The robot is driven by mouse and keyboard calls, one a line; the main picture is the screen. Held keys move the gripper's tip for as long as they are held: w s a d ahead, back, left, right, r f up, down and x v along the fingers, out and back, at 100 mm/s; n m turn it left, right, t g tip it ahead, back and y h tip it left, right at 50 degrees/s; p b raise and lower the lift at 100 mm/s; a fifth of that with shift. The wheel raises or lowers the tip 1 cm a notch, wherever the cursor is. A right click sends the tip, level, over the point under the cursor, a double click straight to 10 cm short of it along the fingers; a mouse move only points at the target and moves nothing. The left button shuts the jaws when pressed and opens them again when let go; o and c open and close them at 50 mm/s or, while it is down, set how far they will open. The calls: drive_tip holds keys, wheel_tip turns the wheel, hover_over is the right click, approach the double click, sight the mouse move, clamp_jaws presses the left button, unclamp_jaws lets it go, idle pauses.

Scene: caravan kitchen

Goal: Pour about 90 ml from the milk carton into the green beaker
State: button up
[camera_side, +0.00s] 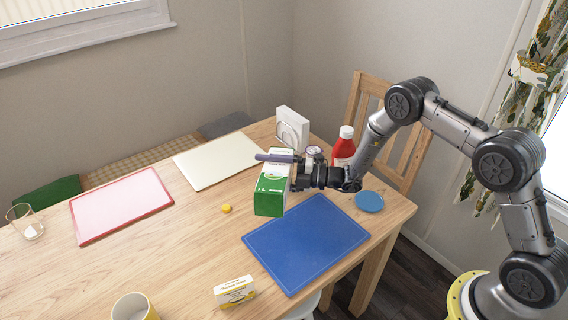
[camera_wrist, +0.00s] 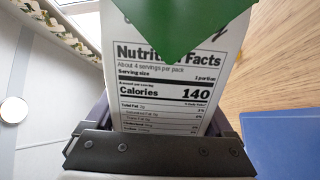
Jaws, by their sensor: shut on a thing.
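The milk carton (camera_side: 270,192) is green and white and stands about upright near the middle of the table in the side view. I cannot tell whether its base touches the table. My gripper (camera_side: 284,171) comes from the right and is shut on the carton. In the wrist view the carton (camera_wrist: 165,75) fills the space between the jaws, its nutrition panel and a green flap facing the camera. I cannot make out a green beaker in either view. A clear glass (camera_side: 27,222) stands at the far left. A cup (camera_side: 133,307), white inside and yellowish outside, is cut off at the bottom edge.
A blue board (camera_side: 305,242) lies right of the carton. A red bottle (camera_side: 343,149), a jar (camera_side: 314,152) and a white napkin holder (camera_side: 292,128) stand behind the gripper. A small yellow piece (camera_side: 226,209), white board (camera_side: 218,160), red-rimmed board (camera_side: 120,205), carton-like pack (camera_side: 235,292) and blue disc (camera_side: 369,201) lie around.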

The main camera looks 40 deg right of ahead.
drive_tip(key=shift+r+m, duration=0.4)
idle(1.4)
drive_tip(key=shift+f+n, duration=0.4)
drive_tip(key=shift+f, duration=0.05)
drive_tip(key=shift+s+a+n, duration=0.15)
drive_tip(key=shift+n, duration=0.75)
drive_tip(key=shift+f+n, duration=0.65)
drive_tip(key=shift+n, duration=0.35)
drive_tip(key=shift+f+n, duration=0.4)
drive_tip(key=shift+n, duration=0.1)
